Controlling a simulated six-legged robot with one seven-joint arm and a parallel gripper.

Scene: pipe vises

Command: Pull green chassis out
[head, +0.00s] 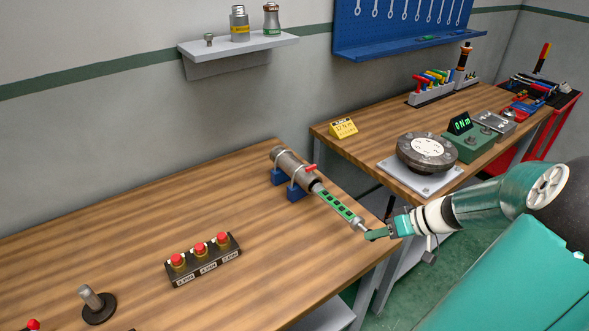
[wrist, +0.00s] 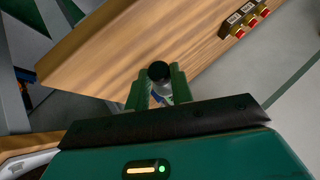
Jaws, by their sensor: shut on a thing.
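The green chassis (head: 338,204) is a slim green bar with dark slots. It sticks out of the grey pipe (head: 292,166) and slopes down toward the table's right edge. The far end of the chassis is hidden inside the pipe. The pipe lies in blue vises (head: 296,192) with a red handle (head: 311,168). My gripper (head: 368,233) is shut on the silver near end of the chassis. In the wrist view, the green fingers of my gripper (wrist: 159,88) stand on either side of a dark round end piece (wrist: 159,72).
A box with several red buttons (head: 203,261) and a grey post on a black base (head: 98,304) stand on the wooden table (head: 140,235). The table around the chassis is clear.

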